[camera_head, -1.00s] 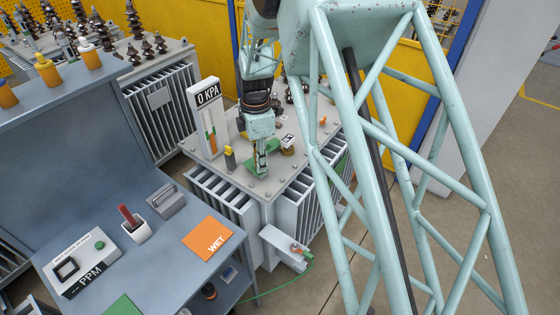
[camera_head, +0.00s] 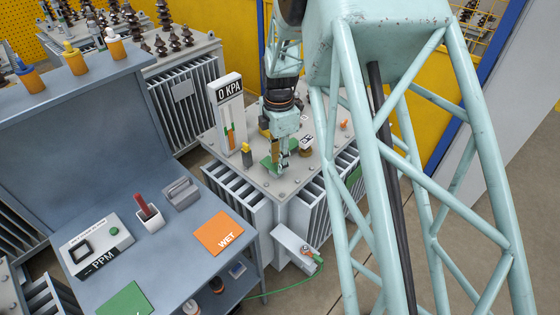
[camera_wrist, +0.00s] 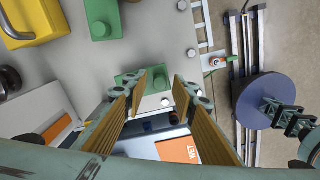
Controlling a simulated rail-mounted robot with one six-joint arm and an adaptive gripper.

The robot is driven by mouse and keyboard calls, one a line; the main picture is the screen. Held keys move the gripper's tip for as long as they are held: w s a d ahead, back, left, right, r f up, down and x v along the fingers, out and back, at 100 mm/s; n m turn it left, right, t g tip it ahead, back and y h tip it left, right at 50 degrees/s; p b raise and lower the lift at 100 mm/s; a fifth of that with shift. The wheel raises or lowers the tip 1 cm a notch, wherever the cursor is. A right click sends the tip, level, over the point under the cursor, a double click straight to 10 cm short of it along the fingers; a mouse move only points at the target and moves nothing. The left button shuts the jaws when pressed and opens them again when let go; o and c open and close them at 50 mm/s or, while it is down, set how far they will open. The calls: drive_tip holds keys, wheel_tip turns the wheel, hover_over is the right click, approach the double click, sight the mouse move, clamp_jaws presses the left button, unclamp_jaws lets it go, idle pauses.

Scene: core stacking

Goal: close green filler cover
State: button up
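My gripper (camera_head: 281,168) is low over the light grey top of the transformer tank (camera_head: 262,182) in the head view. In the wrist view my gripper (camera_wrist: 158,94) has its two ribbed fingers spread apart. A green piece with a round knob (camera_wrist: 127,84) shows between and beyond the fingertips, partly covered by the left finger. A second green block with a round boss (camera_wrist: 102,22) lies farther up on the tank top. Green also shows beside the fingers in the head view (camera_head: 268,161). I cannot tell which green part is the filler cover, or whether the fingers touch it.
The 0 KPA gauge (camera_head: 228,115) stands left of my gripper, with a small yellow part (camera_head: 246,151) beside it. A grey bench with the PPM box (camera_head: 95,245) and orange WET card (camera_head: 220,233) is at lower left. A yellow part (camera_wrist: 35,22) is at upper left in the wrist view.

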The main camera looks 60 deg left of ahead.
wheel_tip(320, 180, up, 12)
idle(1.1)
idle(0.6)
